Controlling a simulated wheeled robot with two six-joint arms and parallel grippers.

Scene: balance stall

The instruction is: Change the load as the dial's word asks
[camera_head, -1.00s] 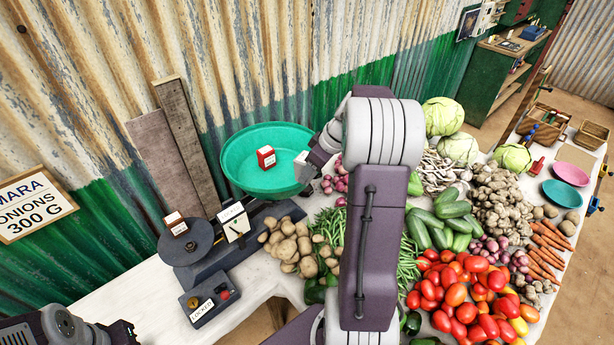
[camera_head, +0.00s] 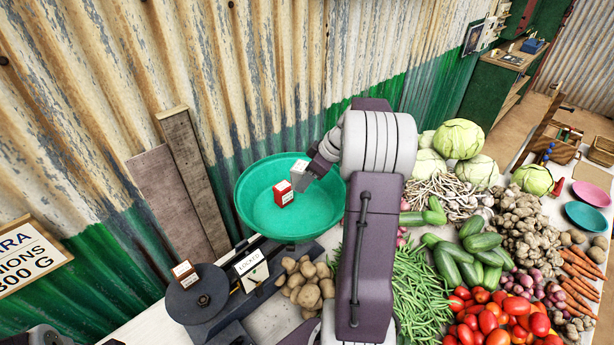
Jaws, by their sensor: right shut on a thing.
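My right gripper (camera_head: 312,168) reaches over the green pan (camera_head: 247,212) from the right. It is shut on a pale grey-white block (camera_head: 301,176), held over the pan's right half. A red block with a white label (camera_head: 283,194) sits in the pan, just left of the held block. Whether the two touch is hard to tell. The scale's dial plate (camera_head: 256,276) is white, under a small card whose word looks like LOCKED (camera_head: 249,262). A brown block with a white label (camera_head: 184,273) stands on the dark round plate (camera_head: 207,299). My left gripper is out of view.
A sign (camera_head: 28,255) about onions and 300 G hangs at the left. Two boards (camera_head: 190,170) lean on the corrugated wall behind the scale. Potatoes (camera_head: 305,281), green beans (camera_head: 425,285), tomatoes (camera_head: 500,320) and cabbages (camera_head: 458,138) crowd the right.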

